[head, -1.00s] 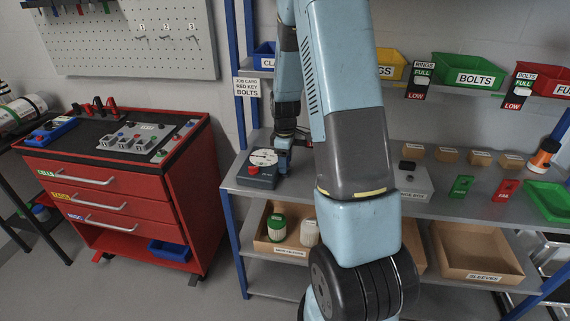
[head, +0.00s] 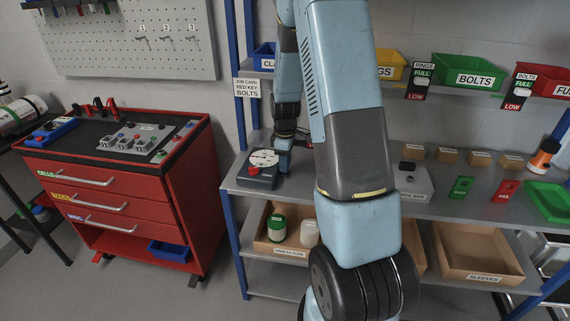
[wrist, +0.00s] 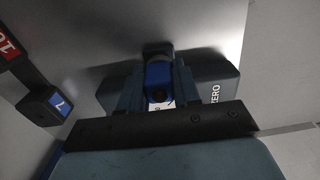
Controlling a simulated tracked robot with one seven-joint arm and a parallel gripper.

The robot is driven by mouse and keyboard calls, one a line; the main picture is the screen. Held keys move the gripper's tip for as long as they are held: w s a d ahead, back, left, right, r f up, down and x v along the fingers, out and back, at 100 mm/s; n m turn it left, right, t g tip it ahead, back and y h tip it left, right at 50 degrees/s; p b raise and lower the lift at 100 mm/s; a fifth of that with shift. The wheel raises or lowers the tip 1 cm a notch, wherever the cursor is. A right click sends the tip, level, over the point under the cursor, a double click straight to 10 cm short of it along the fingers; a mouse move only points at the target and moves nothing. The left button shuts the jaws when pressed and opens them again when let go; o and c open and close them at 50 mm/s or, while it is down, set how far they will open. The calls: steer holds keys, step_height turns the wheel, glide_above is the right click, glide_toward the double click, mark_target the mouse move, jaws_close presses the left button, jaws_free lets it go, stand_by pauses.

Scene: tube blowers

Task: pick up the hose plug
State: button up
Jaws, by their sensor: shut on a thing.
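A blue piece with a dark round end, which I take to be the hose plug (wrist: 158,78), sits between my fingers in the wrist view. My gripper (wrist: 159,92) is shut on it. Behind it is a dark block marked ZERO (wrist: 214,84). In the head view my gripper (head: 284,158) is at the right side of the dark gauge box (head: 258,181), which has a white dial and a red knob. The plug cannot be made out there. I cannot tell whether the plug is clear of the box.
The gauge box stands on the grey shelf (head: 345,180). A grey box (head: 412,186) stands further right, with green (head: 461,187) and red (head: 505,191) tags beyond.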

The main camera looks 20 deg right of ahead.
steer(key=shift+r, duration=0.25)
steer(key=r, duration=0.3)
steer(key=shift+s+r, duration=0.2)
steer(key=shift+s, duration=0.05)
steer(key=s+a+r, duration=0.2)
steer(key=s+r, duration=0.7)
steer(key=s, duration=0.4)
steer(key=shift+s, duration=0.2)
steer(key=shift+a+r, duration=0.1)
steer(key=shift+r, duration=0.05)
steer(key=shift+r, duration=2.6)
steer(key=shift+w, duration=0.1)
